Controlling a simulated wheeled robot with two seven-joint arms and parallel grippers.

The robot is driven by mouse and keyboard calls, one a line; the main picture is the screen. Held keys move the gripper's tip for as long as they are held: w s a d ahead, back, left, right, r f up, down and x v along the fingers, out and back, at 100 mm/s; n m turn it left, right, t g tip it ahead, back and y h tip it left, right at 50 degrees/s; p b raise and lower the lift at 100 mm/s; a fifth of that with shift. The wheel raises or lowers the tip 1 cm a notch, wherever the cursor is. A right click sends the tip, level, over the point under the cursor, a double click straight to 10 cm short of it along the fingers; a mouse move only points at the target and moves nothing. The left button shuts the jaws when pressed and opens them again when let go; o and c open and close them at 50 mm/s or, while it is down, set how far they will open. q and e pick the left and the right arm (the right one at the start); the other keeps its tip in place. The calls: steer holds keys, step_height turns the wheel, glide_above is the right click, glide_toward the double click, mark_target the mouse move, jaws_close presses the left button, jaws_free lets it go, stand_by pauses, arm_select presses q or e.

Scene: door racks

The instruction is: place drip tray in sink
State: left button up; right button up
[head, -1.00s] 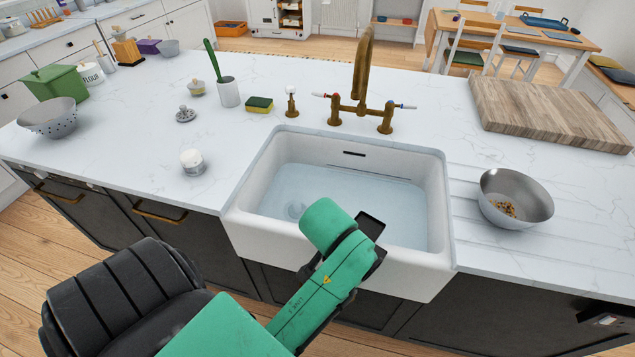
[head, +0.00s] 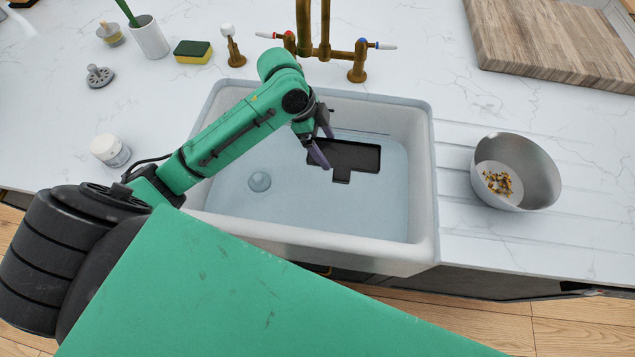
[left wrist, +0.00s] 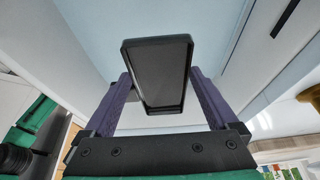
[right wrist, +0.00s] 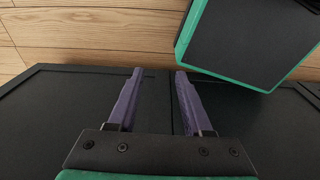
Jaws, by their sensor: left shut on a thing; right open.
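The black drip tray (head: 348,157) is in or over the white sink (head: 421,180), toward its right rear part. My left gripper (head: 324,143) is shut on the tray's left end. In the left wrist view the tray (left wrist: 158,70) sits between the two purple fingers of the left gripper (left wrist: 160,85). I cannot tell whether the tray touches the sink bottom. My right gripper (right wrist: 155,75) is open and empty in the right wrist view, in front of dark cabinet fronts, and is not in the head view.
A brass faucet (head: 323,45) stands behind the sink. A metal bowl (head: 535,165) with food scraps is right of the sink. A wooden board (head: 560,45) lies at the back right. A white jar (head: 110,150) and a sponge (head: 193,51) are on the left.

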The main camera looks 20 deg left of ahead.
arm_select(q)
steer(key=shift+s+f, duration=0.3)
steer(key=shift+f, duration=0.2)
steer(key=shift+s+f, duration=0.25)
steer(key=shift+f, duration=0.2)
step_height(320, 180, down, 2)
steer(key=shift+f, duration=0.1)
steer(key=f, duration=1.5)
steer(key=shift+w+f, duration=0.25)
steer(key=shift+w, duration=0.05)
steer(key=shift+f, duration=0.1)
arm_select(e)
steer(key=shift+s+a, duration=0.25)
steer(key=shift+s, duration=0.65)
